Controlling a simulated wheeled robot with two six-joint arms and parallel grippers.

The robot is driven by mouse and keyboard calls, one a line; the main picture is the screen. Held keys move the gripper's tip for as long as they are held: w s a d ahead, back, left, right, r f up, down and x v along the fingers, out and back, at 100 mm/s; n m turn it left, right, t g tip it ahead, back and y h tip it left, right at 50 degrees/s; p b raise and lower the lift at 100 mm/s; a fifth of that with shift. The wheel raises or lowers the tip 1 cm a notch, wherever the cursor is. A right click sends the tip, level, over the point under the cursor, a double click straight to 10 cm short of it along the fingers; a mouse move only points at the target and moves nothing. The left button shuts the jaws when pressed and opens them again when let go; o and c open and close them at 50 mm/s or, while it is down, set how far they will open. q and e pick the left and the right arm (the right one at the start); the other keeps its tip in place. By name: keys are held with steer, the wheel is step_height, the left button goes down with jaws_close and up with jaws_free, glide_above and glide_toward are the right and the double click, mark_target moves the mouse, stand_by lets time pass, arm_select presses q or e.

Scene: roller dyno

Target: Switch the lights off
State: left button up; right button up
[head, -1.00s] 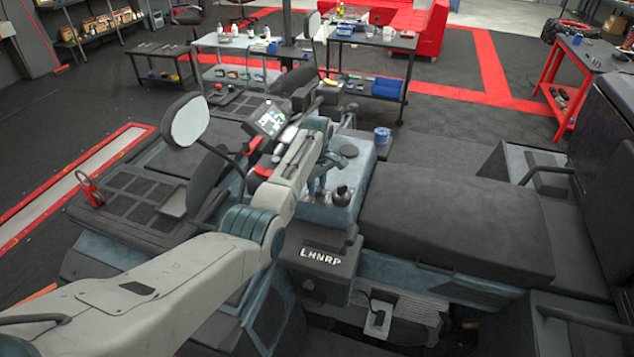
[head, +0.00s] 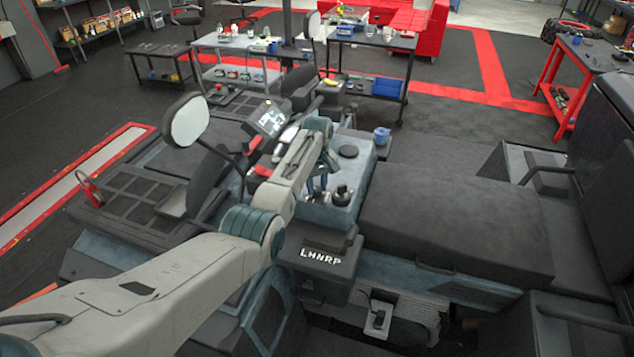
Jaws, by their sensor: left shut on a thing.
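I see the vehicle's open cab from above, with a teal-grey side console (head: 368,170) beside the seat. My left arm reaches in from the left, and my left gripper (head: 317,188) points down at the console. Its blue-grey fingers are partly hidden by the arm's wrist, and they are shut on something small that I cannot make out. A round black knob (head: 342,196) stands just right of the fingers. A lit display (head: 270,118) stands beyond my forearm. I cannot pick out a light switch by its marking. My right gripper is not in view.
A wide black seat cushion (head: 455,220) lies right of the console. A blue mug (head: 382,136) stands at the console's far end. A mirror (head: 188,121) on a stalk rises left of the arm. Carts and tables stand beyond the vehicle.

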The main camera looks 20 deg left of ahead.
mark_target(317, 189)
arm_select(q)
steer(key=o, duration=1)
steer(key=shift+s, duration=0.1)
steer(key=shift+r, duration=0.1)
steer(key=shift+r+b, duration=2.15)
steer(key=shift+r, duration=3.25)
steer(key=shift+f, duration=0.1)
